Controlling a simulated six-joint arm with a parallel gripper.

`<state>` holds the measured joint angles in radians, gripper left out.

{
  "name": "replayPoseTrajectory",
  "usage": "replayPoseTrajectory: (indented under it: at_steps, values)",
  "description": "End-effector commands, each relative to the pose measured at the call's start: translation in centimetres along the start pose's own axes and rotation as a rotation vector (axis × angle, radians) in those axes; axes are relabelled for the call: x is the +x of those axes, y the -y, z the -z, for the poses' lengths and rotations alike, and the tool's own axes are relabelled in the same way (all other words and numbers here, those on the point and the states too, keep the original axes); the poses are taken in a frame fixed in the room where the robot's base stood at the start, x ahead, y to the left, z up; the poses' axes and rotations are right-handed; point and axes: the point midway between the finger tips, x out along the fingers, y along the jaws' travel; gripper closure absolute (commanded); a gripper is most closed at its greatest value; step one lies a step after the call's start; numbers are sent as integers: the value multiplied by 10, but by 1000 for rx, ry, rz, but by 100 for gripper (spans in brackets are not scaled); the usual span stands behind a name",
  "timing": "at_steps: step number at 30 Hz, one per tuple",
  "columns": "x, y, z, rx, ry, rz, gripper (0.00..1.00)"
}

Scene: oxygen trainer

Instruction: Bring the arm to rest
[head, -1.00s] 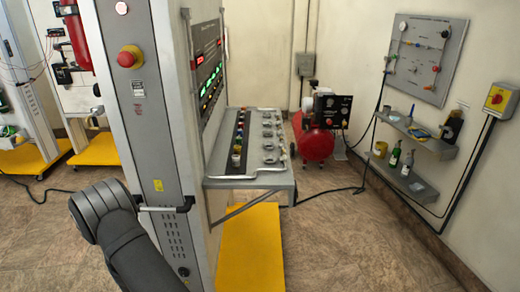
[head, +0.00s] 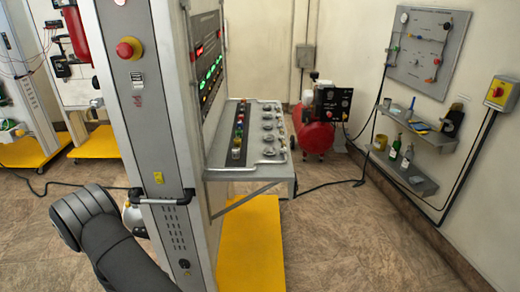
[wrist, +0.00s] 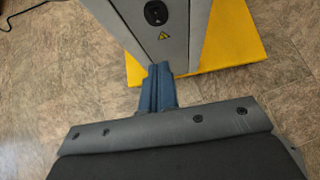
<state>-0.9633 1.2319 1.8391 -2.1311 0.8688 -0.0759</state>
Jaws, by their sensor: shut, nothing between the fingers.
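My gripper (wrist: 157,84) shows in the wrist view as two blue fingers closed together with nothing between them. Its tips point at the lower end of a grey cabinet with a yellow warning triangle and a black socket. I cannot tell whether they touch it. In the head view my dark arm (head: 95,235) is bent at the lower left, in front of the tall grey cabinet (head: 150,130). The gripper itself does not show there.
The cabinet has a red emergency button (head: 129,48), a side handle (head: 165,199) and a control shelf (head: 250,172). A yellow base (head: 250,250) lies below. A red compressor (head: 316,136) and wall shelves (head: 415,135) stand at the right. Floor between is open.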

Motion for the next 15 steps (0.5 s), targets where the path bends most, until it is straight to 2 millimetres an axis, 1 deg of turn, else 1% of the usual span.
replayPoseTrajectory:
  at_steps: [3,15]
  values:
    - [-7,-12,-21,3,28,-6,100]
    - [-34,-47,-88,2,110,-14,100]
